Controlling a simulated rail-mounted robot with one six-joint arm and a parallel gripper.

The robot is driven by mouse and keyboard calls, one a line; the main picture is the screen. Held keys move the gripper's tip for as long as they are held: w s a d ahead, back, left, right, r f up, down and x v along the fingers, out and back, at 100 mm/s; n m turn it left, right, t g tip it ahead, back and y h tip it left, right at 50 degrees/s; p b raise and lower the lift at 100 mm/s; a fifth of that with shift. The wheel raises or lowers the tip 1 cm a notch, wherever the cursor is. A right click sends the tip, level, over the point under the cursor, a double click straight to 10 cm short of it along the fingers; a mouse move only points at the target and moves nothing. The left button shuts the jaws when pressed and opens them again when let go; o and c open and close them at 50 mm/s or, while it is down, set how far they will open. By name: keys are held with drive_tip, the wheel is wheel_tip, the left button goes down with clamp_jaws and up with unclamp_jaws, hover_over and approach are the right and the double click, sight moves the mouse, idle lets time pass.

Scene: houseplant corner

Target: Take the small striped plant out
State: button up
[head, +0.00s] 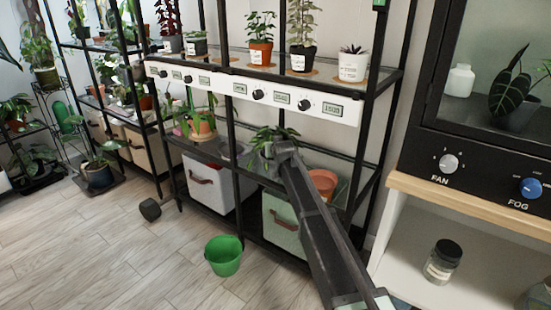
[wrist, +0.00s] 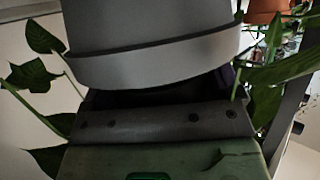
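A plant with dark, pale-veined leaves (head: 508,88) stands in a dark pot inside the glass-fronted cabinet (head: 428,112) at the right of the head view. It is the most striped plant I see. My gripper (head: 284,150) is far to its left, at the rack's lower shelf, close beside a green leafy plant (head: 264,137). Its fingers are not clear there. In the wrist view a large grey rounded body with a band (wrist: 155,58) fills the top. I cannot tell whether it is a pot or whether my fingers grip it. Green leaves (wrist: 32,75) show around it.
A terracotta pot (head: 323,183) stands right of my gripper. Several potted plants line the shelf above, over a white control strip (head: 230,87). A green bucket (head: 223,256) stands on the floor. A dark-lidded jar (head: 442,262) sits under the cabinet. The left front floor is open.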

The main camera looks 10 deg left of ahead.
drive_tip(key=shift+c, duration=0.9)
